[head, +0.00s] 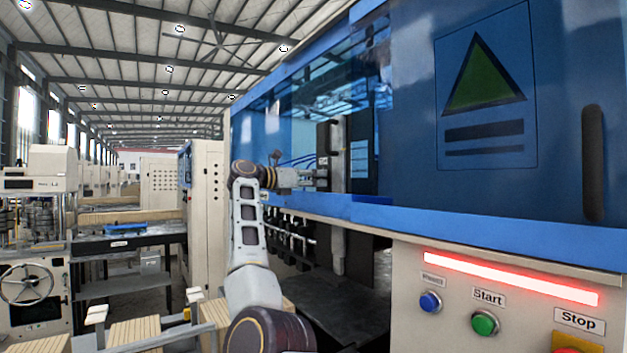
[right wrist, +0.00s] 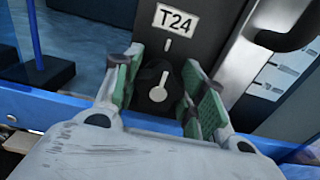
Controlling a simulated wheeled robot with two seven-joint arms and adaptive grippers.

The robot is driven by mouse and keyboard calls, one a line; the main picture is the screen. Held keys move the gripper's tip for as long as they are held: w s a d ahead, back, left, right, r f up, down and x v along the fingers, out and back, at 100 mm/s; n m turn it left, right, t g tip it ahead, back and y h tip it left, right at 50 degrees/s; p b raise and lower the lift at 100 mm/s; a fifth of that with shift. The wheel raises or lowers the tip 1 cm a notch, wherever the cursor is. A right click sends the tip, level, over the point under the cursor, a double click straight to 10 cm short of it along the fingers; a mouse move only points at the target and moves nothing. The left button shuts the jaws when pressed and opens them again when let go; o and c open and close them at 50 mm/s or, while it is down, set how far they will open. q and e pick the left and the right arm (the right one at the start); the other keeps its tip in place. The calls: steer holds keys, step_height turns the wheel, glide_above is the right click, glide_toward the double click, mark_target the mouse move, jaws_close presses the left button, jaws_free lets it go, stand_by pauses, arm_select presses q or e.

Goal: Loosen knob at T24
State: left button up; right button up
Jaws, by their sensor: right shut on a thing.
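The T24 label (right wrist: 175,20) is a white plate on a dark panel (right wrist: 205,40) in the right wrist view. In the head view my right gripper (head: 312,179) is at the dark upright panel (head: 337,140) inside the machine opening; the knob is hidden there. My left gripper is not in view.
The blue machine door (head: 480,110) with a dark handle (head: 593,163) fills the right. Below it are a red light bar (head: 510,278), a blue button (head: 430,302), a green Start button (head: 485,323) and a Stop sign (head: 579,322). A blue ledge (head: 430,221) runs below the opening.

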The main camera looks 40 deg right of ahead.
steer(key=shift+c, duration=0.6)
steer(key=shift+w+r+n, duration=0.1)
steer(key=shift+w+n, duration=0.05)
steer(key=shift+n, duration=1.95)
steer(key=o, duration=1)
steer(key=shift+o, duration=0.4)
steer(key=shift+m, duration=0.5)
